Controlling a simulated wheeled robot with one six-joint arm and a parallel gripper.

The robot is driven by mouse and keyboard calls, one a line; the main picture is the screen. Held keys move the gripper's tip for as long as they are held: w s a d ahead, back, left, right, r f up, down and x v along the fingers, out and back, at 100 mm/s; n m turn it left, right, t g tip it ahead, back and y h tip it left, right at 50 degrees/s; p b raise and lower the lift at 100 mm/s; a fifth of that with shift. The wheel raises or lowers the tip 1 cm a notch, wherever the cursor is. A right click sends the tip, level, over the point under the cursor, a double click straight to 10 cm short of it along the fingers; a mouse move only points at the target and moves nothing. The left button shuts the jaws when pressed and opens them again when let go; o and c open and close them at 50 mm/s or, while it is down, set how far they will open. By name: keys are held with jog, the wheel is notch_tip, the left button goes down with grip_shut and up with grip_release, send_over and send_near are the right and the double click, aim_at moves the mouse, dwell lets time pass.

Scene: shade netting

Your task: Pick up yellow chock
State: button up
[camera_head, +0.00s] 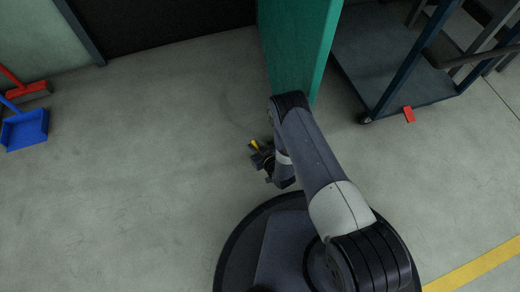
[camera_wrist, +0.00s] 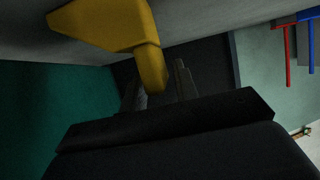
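The yellow chock (camera_wrist: 112,24) is large at the top of the wrist view. Its narrower end (camera_wrist: 152,70) lies between the two dark fingers of my gripper (camera_wrist: 160,86), which appear shut on it. In the head view, a small yellow part of the chock (camera_head: 255,145) shows at the tip of my gripper (camera_head: 258,156). The gripper and arm hide the rest there. My gripper is left of the green panel's lower end, over the grey floor.
A green upright panel (camera_head: 298,45) stands close beyond my arm. A cart (camera_head: 385,60) is at upper right, with a red piece (camera_head: 409,114) by its edge. A blue dustpan (camera_head: 26,129) and red broom (camera_head: 28,89) are at far left.

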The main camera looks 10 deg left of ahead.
grip_shut()
dwell(0.4)
